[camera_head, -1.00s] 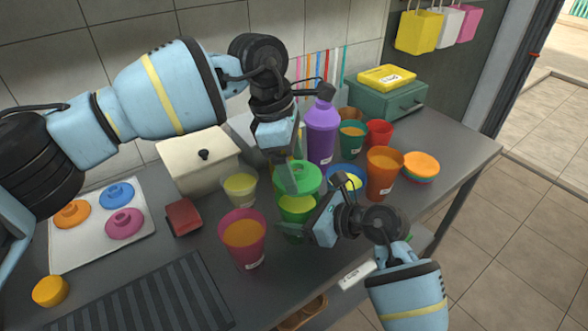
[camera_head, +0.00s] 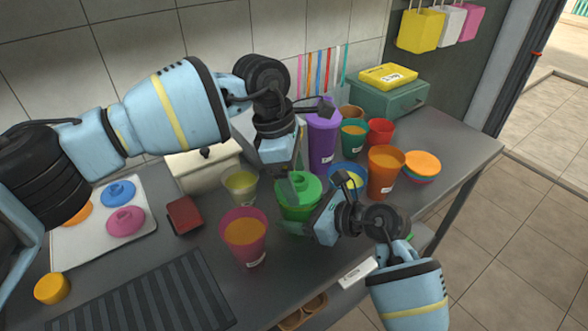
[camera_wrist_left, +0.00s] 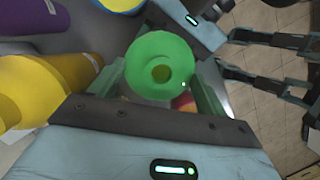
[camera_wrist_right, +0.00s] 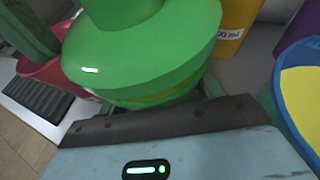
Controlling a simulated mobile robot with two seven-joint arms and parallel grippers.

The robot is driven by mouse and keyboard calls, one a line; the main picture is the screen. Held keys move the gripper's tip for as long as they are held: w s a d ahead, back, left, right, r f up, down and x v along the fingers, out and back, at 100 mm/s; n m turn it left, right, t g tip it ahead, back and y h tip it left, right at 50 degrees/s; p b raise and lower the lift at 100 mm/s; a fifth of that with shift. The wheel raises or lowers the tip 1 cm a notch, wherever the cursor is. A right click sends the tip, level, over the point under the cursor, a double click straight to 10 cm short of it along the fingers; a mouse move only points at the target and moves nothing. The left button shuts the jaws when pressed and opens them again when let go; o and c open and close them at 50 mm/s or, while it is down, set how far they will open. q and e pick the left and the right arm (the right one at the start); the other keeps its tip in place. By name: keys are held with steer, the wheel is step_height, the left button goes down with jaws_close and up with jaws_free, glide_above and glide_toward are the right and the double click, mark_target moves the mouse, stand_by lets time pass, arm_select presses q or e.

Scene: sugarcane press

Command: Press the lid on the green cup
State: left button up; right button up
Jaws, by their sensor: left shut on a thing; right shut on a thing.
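The green lid (camera_head: 310,188) rests on or just at the rim of the green cup (camera_head: 294,214) in the head view; I cannot tell if it is fully seated. My left gripper (camera_head: 291,184) is above the cup and shut on the lid, whose round top with a central knob fills the middle of the left wrist view (camera_wrist_left: 160,68). My right gripper (camera_head: 306,222) is shut on the cup from the right side. In the right wrist view the lid (camera_wrist_right: 140,60) looms large, with a thin yellowish-green band under its edge.
A pink cup (camera_head: 244,236) stands front left and a yellowish cup (camera_head: 240,186) left of the green cup. Coloured lids lie on a white tray (camera_head: 100,246).

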arm_select(q)
steer(key=shift+f, duration=0.25)
steer(key=shift+f, duration=0.75)
stand_by(0.5)
steer(key=o, duration=1.1)
steer(key=shift+c, duration=0.2)
steer(key=v, duration=1.2)
